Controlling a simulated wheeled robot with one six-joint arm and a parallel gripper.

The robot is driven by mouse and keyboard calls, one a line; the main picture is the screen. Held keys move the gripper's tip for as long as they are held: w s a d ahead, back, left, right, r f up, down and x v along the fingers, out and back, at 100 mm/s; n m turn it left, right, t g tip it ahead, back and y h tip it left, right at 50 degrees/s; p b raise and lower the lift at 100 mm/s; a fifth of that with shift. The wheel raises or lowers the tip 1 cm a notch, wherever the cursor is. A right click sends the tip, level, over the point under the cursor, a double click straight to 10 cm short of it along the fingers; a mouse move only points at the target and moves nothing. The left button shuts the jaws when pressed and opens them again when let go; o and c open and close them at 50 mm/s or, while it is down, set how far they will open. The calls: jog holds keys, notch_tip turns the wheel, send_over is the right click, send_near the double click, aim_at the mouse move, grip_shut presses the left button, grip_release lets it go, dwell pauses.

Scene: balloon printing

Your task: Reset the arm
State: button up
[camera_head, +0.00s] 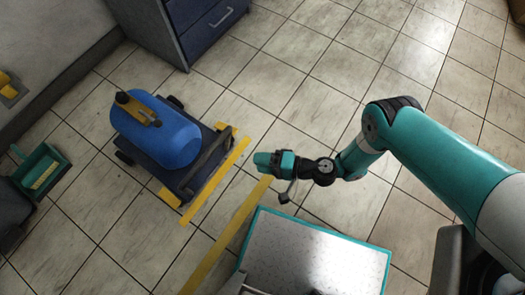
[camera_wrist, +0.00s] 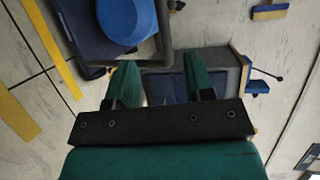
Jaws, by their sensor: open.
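My arm reaches in from the right in the head view, and my gripper (camera_head: 262,160) is at its left end, above the tiled floor. In the wrist view, the two green fingers of my gripper (camera_wrist: 160,75) stand apart with a clear gap. Nothing is held between them.
A blue tank (camera_head: 165,140) lies on a dark wheeled cart left of my gripper. A teal-edged table (camera_head: 262,232) is below it. Yellow floor tape (camera_head: 215,183) runs between them. A dark blue drawer cabinet (camera_head: 205,25) stands at the back.

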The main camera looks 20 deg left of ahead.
dwell(0.4)
jog(key=w+a+r+n+g+h, duration=0.1)
jog(key=w+r+n, duration=0.1)
jog(key=w+r, duration=0.35)
jog(key=w+r+n+h, duration=0.1)
jog(key=w+r+n, duration=0.15)
jog(key=r, duration=0.65)
jog(key=w+a+r+n+g+h, duration=0.1)
jog(key=w+r, duration=0.4)
jog(key=r, duration=0.2)
jog(key=d+r+n+t+h, duration=0.15)
jog(key=d+r, duration=0.25)
jog(key=r, duration=0.4)
jog(key=d+r+n+g+h, duration=0.1)
jog(key=d+r+h, duration=0.15)
jog(key=r, duration=0.45)
jog(key=s+d+r+m+t+h, duration=0.1)
jog(key=s+d+r+t+h, duration=0.1)
jog(key=s+d+r, duration=0.65)
jog(key=s+d+r+m+t+h, duration=0.1)
jog(key=s+d+r+t+h, duration=0.25)
jog(key=d, duration=0.75)
notch_tip(320, 180, up, 18)
jog(key=s+g+p, duration=0.1)
jog(key=p, duration=1.6)
jog(key=shift+s+f+g+y, duration=0.2)
jog(key=shift+f+g+y, duration=0.05)
jog(key=shift+g+y, duration=0.2)
